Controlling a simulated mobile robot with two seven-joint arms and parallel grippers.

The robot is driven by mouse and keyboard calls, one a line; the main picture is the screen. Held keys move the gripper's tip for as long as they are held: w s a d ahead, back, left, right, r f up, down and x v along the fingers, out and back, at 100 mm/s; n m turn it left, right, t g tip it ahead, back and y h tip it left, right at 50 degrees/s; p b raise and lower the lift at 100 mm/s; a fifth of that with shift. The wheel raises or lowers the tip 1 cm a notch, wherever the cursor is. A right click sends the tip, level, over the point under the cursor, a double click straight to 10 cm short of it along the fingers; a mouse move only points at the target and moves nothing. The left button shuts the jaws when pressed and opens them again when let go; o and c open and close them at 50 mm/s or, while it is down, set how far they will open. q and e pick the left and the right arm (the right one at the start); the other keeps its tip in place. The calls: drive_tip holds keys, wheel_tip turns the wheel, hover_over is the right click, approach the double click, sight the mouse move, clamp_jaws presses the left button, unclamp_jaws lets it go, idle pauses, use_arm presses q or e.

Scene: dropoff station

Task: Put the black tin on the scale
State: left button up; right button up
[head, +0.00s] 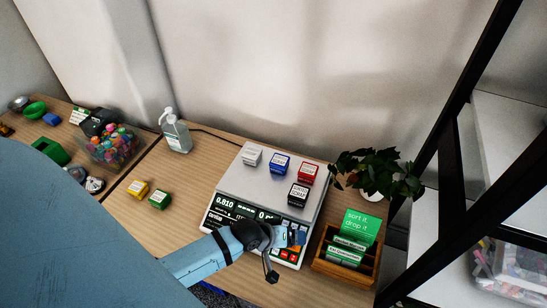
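The black tin (298,195) has a white label and stands upright on the front right part of the scale's plate, just in front of the red tin. The scale (229,188) has a silver plate and a front panel with lit digits reading 0.810 at its left. My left gripper (284,254) is over the front panel, nearer to me than the black tin and apart from it. Its fingers look spread, with nothing seen between them. It hides part of the panel. My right gripper is not in view.
White (251,154), blue (279,164) and red (307,173) tins also stand on the plate. Yellow (139,189) and green (160,199) tins are left of the scale. A pump bottle (176,134) stands behind. A plant (375,174) and wooden card holder (343,269) are at right.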

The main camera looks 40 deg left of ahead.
use_arm(q)
drive_tip(key=s+d+m+t, duration=0.2)
drive_tip(key=s+m+t, duration=0.1)
drive_tip(key=s+m, duration=0.5)
drive_tip(key=shift+s+r+m+y, duration=0.3)
drive_tip(key=shift+s+r+y, duration=0.1)
drive_tip(key=shift+s, duration=0.05)
drive_tip(key=shift+r, duration=0.1)
drive_tip(key=shift+r+p, duration=0.3)
drive_tip(key=shift+p, duration=0.15)
